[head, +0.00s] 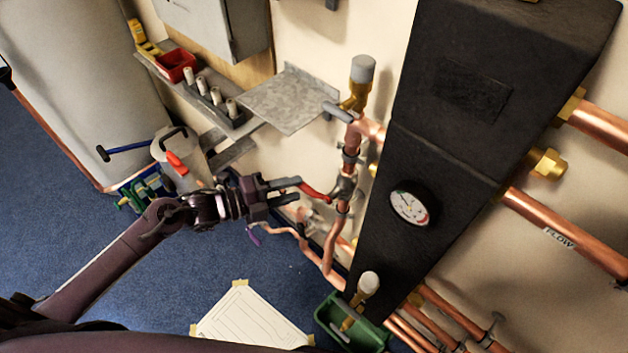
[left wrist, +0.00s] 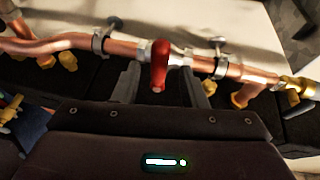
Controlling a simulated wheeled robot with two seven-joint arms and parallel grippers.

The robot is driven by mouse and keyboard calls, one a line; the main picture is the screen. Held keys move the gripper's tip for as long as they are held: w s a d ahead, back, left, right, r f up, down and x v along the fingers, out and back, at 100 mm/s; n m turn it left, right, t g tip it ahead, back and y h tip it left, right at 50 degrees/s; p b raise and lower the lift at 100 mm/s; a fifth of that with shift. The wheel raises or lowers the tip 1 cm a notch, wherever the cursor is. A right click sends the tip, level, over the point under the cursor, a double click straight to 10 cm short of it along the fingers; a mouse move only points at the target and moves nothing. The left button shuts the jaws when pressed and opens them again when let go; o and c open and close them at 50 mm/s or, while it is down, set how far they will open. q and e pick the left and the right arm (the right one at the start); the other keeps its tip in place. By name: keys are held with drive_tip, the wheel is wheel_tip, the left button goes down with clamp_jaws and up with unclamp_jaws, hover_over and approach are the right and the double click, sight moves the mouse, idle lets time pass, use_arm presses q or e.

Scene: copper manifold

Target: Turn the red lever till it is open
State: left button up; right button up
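The red lever (head: 314,191) sits on a valve in the upright copper pipe (head: 336,215), left of the black block. My left gripper (head: 292,191) reaches it from the left in the head view. In the left wrist view the red lever (left wrist: 160,66) points toward me, between the two fingers of the left gripper (left wrist: 161,88). The fingers are open, with a gap visible on each side of the lever. My right gripper is not in view.
A black block (head: 447,85) with a round gauge (head: 410,204) stands right of the pipe. A grey shelf (head: 290,100) is above the gripper. A white bucket (head: 178,158) with tools and a green bin (head: 335,322) stand lower down.

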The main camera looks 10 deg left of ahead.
sight(299, 187)
use_arm(q)
drive_tip(key=shift+x, duration=2.75)
drive_tip(key=shift+w+a+f, duration=0.1)
drive_tip(key=shift+a, duration=0.05)
clamp_jaws()
